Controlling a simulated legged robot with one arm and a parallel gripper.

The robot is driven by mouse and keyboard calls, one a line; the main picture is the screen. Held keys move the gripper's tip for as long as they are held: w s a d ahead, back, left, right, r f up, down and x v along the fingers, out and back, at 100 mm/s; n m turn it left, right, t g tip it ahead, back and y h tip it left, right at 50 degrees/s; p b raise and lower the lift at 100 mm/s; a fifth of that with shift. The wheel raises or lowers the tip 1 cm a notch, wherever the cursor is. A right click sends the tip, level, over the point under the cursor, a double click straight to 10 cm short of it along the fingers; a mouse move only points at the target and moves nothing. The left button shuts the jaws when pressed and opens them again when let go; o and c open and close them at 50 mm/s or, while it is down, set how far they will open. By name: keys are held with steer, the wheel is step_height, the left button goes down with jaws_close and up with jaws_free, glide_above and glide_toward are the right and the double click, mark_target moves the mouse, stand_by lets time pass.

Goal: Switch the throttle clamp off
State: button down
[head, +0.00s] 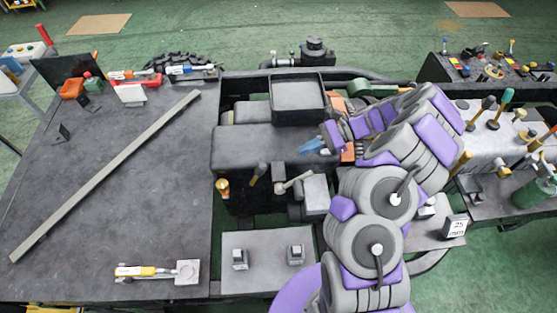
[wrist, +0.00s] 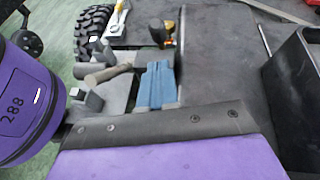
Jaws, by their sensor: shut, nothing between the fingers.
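Nothing in view is plainly labelled as the throttle clamp, so I cannot tell which part it is. A yellow-handled toggle clamp (head: 155,271) lies on the dark plate at the lower left; a similar light clamp (wrist: 116,20) shows at the top of the wrist view. An orange-marked clamp (head: 128,74) and a blue-marked clamp (head: 190,70) lie at the plate's far edge. My gripper (head: 312,146) is shut and empty over the dark centre block, apart from all these clamps. Its blue fingers also show in the wrist view (wrist: 155,85).
A grey T-shaped lever (head: 292,183) and an amber-knobbed lever (head: 223,187) stand near my gripper. A raised black box (head: 298,92) is behind it. Several coloured levers (head: 490,108) stand at right. The dark plate (head: 150,200) is mostly clear except for a long grey bar (head: 105,175).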

mark_target(278, 167)
steer(key=b+x, duration=0.1)
steer(key=x, duration=0.9)
steer(key=shift+b, duration=0.35)
steer(key=a+r+h+p, duration=0.1)
steer(key=p, duration=0.2)
steer(key=shift+a+r, duration=0.1)
steer(key=shift+r, duration=0.1)
steer(key=a+r+h+p, duration=0.2)
steer(key=a+h+p, duration=0.4)
steer(key=a+p, duration=0.4)
steer(key=shift+m+h+p, duration=0.3)
steer(key=shift+h+p, duration=0.1)
steer(key=shift+p, duration=1)
steer(key=shift+s, duration=0.1)
